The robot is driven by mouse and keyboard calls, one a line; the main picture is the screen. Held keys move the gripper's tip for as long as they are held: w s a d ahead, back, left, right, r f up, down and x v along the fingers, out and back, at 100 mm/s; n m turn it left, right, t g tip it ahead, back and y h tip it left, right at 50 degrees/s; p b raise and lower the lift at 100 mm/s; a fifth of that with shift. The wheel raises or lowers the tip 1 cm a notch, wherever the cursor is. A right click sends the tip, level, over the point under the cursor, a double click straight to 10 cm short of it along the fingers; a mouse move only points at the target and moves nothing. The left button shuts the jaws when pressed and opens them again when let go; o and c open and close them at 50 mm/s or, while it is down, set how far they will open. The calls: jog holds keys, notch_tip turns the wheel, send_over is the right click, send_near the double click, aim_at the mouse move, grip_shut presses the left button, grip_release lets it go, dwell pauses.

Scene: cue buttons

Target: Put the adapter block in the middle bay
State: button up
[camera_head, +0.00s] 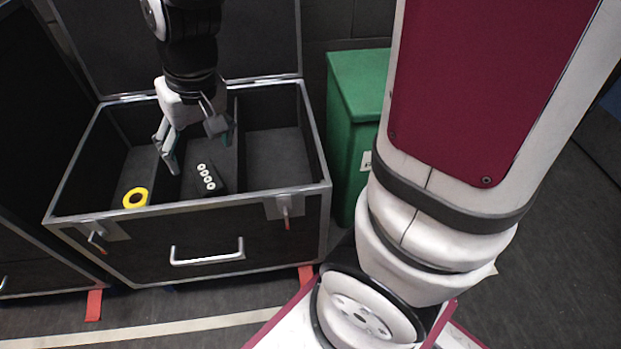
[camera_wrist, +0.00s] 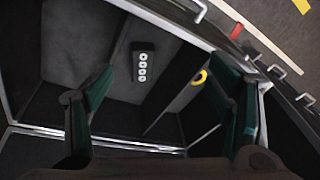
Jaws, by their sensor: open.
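The adapter block (camera_head: 209,179), a small black block with a row of several white round sockets, lies on the floor of the middle bay (camera_head: 225,157) of the open black case. It also shows in the wrist view (camera_wrist: 143,65), ahead of the fingers and nearer the left one in that picture. My gripper (camera_head: 199,148) is open, above the middle bay and behind the block in the head view. In the wrist view its two green-tipped fingers (camera_wrist: 160,80) are wide apart with nothing between them. No finger touches the block.
A yellow ring (camera_head: 135,198) lies in the left bay. The right bay (camera_head: 275,158) looks empty. Thin dividers and the case's raised metal rim (camera_head: 190,206) stand around the bays. The lid is raised behind, and a green box (camera_head: 355,100) stands to the right.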

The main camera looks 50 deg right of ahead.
jog(key=s+d+r+g, duration=0.1)
jog(key=s+r, duration=0.3)
jog(key=s, duration=0.8)
jog(key=s+d+r+n+g+h, duration=0.1)
jog(key=s+r, duration=0.3)
jog(key=s, duration=0.9)
jog(key=shift+d+r, duration=0.15)
jog(key=shift+r, duration=0.05)
notch_tip(320, 180, up, 32)
jog(key=t+p, duration=0.3)
jog(key=p, duration=2.7)
jog(key=shift+d+f+n+t, duration=0.2)
jog(key=shift+d+n+t, duration=0.1)
